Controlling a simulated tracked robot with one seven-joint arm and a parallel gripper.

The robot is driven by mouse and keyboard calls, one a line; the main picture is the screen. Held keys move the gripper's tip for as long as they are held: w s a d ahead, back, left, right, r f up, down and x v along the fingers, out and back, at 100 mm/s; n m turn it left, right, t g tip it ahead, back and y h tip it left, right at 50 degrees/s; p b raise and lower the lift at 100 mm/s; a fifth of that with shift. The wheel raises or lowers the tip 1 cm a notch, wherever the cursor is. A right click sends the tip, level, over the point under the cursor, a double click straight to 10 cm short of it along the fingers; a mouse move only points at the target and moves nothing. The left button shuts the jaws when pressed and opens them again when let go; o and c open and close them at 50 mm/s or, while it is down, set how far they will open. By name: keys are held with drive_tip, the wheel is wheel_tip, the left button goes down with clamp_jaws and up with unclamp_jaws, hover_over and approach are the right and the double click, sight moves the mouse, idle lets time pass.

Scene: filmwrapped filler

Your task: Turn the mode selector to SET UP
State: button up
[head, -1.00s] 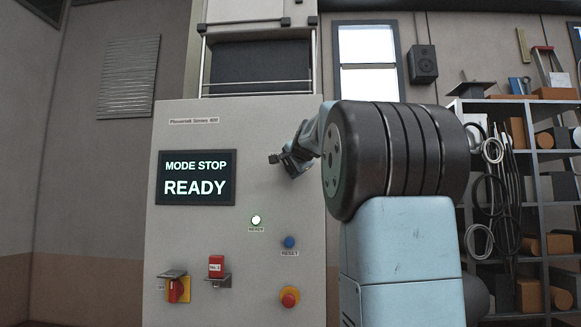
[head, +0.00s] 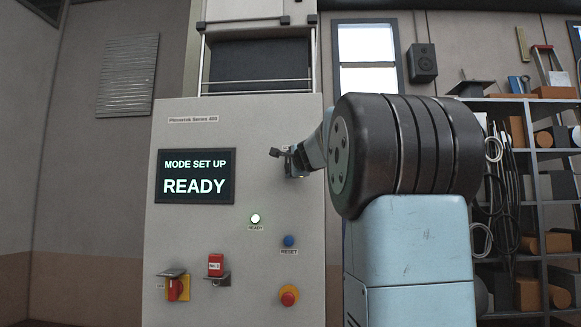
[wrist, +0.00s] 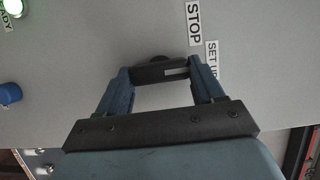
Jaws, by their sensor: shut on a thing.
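The mode selector (wrist: 157,72) is a black knob with a white mark, between my fingertips in the wrist view. The white mark lies at its right end, toward the SET UP label (wrist: 211,60). The STOP label (wrist: 194,23) is above that. My gripper (wrist: 165,76) is shut on the selector; in the head view my gripper (head: 284,160) is at the panel's upper right and hides most of the knob. The screen (head: 195,176) reads MODE SET UP, READY.
On the panel (head: 230,240) below are a lit READY lamp (head: 255,218), a blue RESET button (head: 289,241), a red emergency button (head: 289,296), a red tag or lock (head: 215,265) and a red-yellow switch (head: 178,287). Shelves (head: 520,200) stand at the right.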

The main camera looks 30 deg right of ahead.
drive_tip(key=shift+w+d+f, duration=0.1)
drive_tip(key=shift+f, duration=0.25)
drive_tip(key=o, duration=1)
drive_tip(key=shift+r, duration=0.2)
drive_tip(key=shift+o, duration=0.2)
drive_tip(key=v, duration=1.4)
drive_tip(key=shift+d, duration=0.1)
